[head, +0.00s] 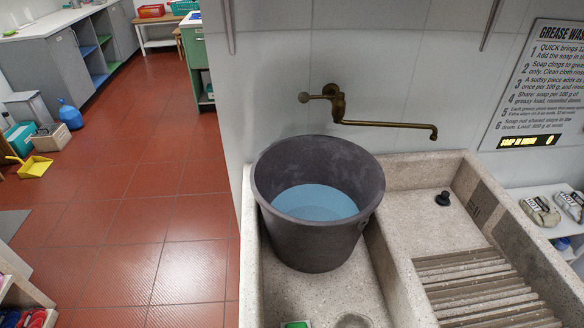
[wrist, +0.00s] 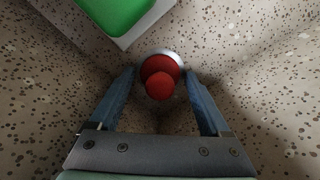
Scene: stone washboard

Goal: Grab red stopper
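The red stopper (wrist: 160,85), a round knob on a wider red disc with a pale metallic rim, shows in the wrist view on the speckled stone. My gripper (wrist: 160,74) is open, with one blue finger on each side of the stopper. The fingertips are close to its rim; I cannot tell whether they touch it or how high they are. In the head view, neither my gripper nor the red stopper can be made out.
A green and white object (wrist: 118,14) lies just beyond the stopper. In the head view, a grey bucket (head: 318,245) of bluish liquid stands in the left stone basin (head: 382,262). A brass tap (head: 385,126) is above. A black stopper (head: 442,199) sits in the right basin.

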